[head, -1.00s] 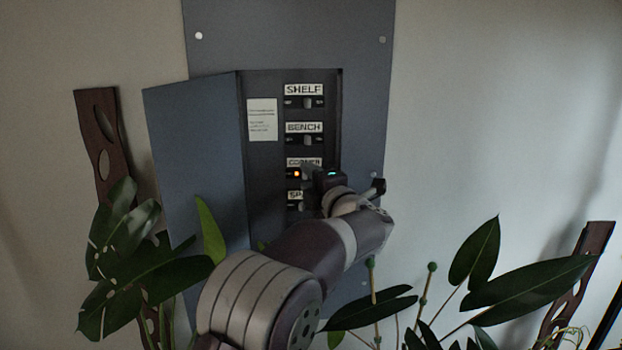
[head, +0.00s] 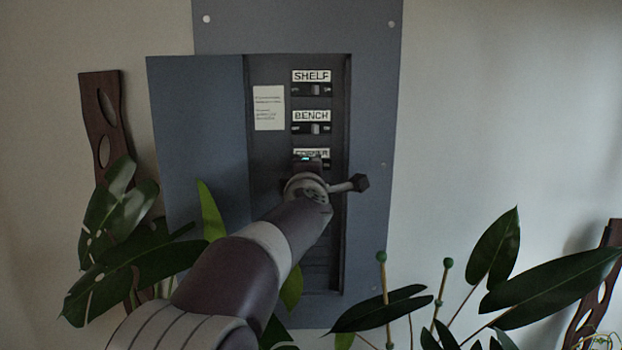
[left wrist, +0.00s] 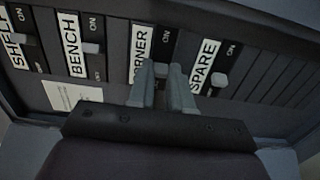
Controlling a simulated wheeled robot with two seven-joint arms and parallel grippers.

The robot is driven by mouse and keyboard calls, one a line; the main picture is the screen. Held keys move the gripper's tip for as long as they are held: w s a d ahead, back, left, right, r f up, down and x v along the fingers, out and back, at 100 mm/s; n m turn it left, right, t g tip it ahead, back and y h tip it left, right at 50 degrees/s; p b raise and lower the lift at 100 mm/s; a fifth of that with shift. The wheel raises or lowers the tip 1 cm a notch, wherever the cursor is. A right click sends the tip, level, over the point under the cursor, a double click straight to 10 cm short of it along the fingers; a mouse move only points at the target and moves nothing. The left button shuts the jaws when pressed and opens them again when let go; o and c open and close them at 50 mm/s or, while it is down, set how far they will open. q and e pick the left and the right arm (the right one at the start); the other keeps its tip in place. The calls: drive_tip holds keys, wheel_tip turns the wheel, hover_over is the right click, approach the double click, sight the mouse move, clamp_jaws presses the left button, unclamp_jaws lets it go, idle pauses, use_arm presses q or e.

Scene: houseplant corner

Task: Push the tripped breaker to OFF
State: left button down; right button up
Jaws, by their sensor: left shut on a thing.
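The CORNER breaker has its white label (head: 311,153) in the head view, partly covered by my left gripper (head: 305,165). In the left wrist view its label (left wrist: 140,52) is just beyond the left fingertip, and its small grey lever (left wrist: 159,69) shows between the fingertips. My left gripper (left wrist: 165,82) is shut on this lever, with one finger on each side. The lever's exact position along its slot is hard to tell, and the OFF end is hidden by the fingers. My right gripper is in neither view.
The SHELF breaker (head: 315,89) and BENCH breaker (head: 315,128) sit above; the SPARE lever (left wrist: 220,80) is close beside my fingers in the wrist view. The open panel door (head: 200,150) stands at left. Leaves (head: 130,260) and (head: 540,275) flank the panel below.

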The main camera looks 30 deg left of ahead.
use_arm(q)
drive_tip(key=c, duration=1.1)
unclamp_jaws()
drive_tip(key=shift+o, duration=0.3)
drive_tip(key=shift+a, duration=0.2)
drive_tip(key=b+v, duration=0.1)
drive_tip(key=v, duration=1.1)
drive_tip(key=shift+s+d+b, duration=0.2)
drive_tip(key=shift+s+b, duration=0.1)
drive_tip(key=shift+b, duration=0.05)
drive_tip(key=shift+f, duration=0.1)
